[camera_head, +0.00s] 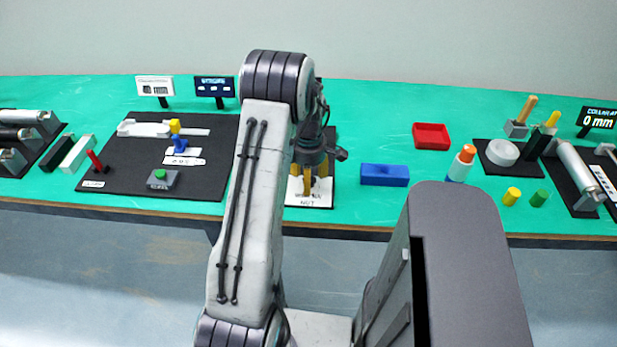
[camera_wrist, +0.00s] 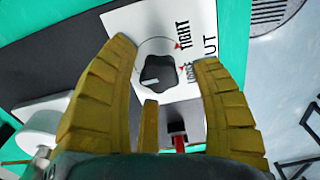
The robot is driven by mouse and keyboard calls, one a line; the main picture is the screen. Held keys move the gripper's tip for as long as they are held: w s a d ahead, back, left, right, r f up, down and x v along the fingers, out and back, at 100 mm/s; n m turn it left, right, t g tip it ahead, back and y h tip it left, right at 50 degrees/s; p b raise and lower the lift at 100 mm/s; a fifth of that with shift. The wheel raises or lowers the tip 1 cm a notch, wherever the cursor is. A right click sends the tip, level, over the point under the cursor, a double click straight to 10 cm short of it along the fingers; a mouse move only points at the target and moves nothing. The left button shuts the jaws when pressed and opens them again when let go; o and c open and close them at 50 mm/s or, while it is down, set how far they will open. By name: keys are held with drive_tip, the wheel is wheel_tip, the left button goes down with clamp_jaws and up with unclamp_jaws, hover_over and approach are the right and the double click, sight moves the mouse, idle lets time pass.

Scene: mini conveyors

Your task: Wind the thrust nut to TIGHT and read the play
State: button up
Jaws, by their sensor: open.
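The thrust nut (camera_wrist: 158,72) is a black lobed knob on a white card (camera_wrist: 198,20) in the wrist view. A white mark on the knob lies toward its left side, away from the red arrows by TIGHT (camera_wrist: 183,37) and LOOSE (camera_wrist: 191,74) on the right. My gripper (camera_wrist: 163,52) is open, with two yellow fingers on either side of the knob and a third below it; no contact is clear. In the head view my gripper (camera_head: 310,190) is over the NUT card (camera_head: 318,200), and the knob is hidden. No play reading is legible.
A blue block (camera_head: 385,175) and a red tray (camera_head: 431,136) lie to the right. A black board (camera_head: 125,190) with fixtures is left. Two small displays (camera_head: 154,86) (camera_head: 215,87) stand behind it. A far-right display (camera_head: 598,119) reads 0 mm. A red-ended part (camera_wrist: 179,142) sits below the knob.

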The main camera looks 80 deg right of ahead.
drive_tip(key=shift+c, duration=0.2)
drive_tip(key=c, duration=1.1)
drive_tip(key=shift+f+m, duration=0.1)
drive_tip(key=shift+m, duration=0.3)
drive_tip(key=shift+c, duration=0.2)
